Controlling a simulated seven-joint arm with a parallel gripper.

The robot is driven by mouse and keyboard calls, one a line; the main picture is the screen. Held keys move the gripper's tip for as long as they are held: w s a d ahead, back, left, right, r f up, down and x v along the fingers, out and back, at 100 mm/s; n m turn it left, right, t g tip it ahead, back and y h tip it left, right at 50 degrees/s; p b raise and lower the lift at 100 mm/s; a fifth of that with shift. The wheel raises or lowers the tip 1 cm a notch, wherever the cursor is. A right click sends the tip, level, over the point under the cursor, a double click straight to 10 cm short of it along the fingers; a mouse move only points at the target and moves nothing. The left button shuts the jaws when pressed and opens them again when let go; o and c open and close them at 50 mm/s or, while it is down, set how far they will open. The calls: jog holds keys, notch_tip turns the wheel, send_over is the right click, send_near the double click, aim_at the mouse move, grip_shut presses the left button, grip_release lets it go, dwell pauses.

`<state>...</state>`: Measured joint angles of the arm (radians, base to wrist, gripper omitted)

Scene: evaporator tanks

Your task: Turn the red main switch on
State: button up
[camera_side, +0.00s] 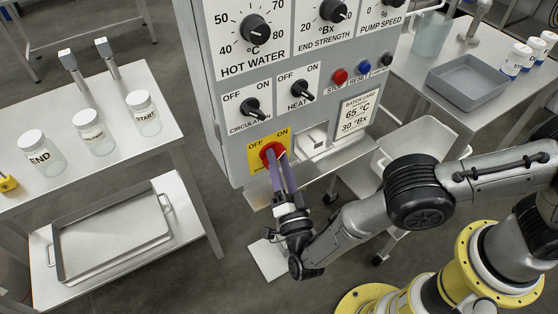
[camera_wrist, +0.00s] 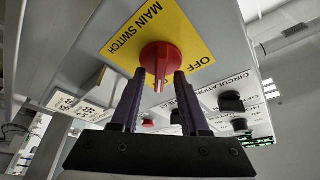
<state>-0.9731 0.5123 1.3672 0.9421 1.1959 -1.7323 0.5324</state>
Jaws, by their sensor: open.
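The red main switch (camera_side: 271,151) is a round knob with a raised grip bar on a yellow plate (camera_side: 258,143) marked OFF and ON, low on the grey control panel. My gripper (camera_side: 277,163) reaches up to it from below. In the wrist view, the red knob (camera_wrist: 160,58) lies between the two dark purple fingertips of my gripper (camera_wrist: 160,78), one on each side of its grip bar. The jaws are open, with gaps beside the bar. I cannot tell which label the knob points to.
Black CIRCULATION (camera_side: 252,107) and HEAT (camera_side: 299,90) knobs sit just above the switch. A small shelf (camera_side: 312,143) and a batch card (camera_side: 354,112) are to its right. A table with labelled jars (camera_side: 92,138) stands left, with open floor between.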

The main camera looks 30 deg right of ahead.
jog(key=s+a, duration=0.2)
jog(key=s, duration=0.3)
jog(key=shift+w+d+r, duration=0.15)
jog(key=shift+d+r, duration=0.05)
jog(key=shift+r, duration=1.25)
jog(key=shift+w+d+r, duration=0.15)
jog(key=shift+r, duration=1.25)
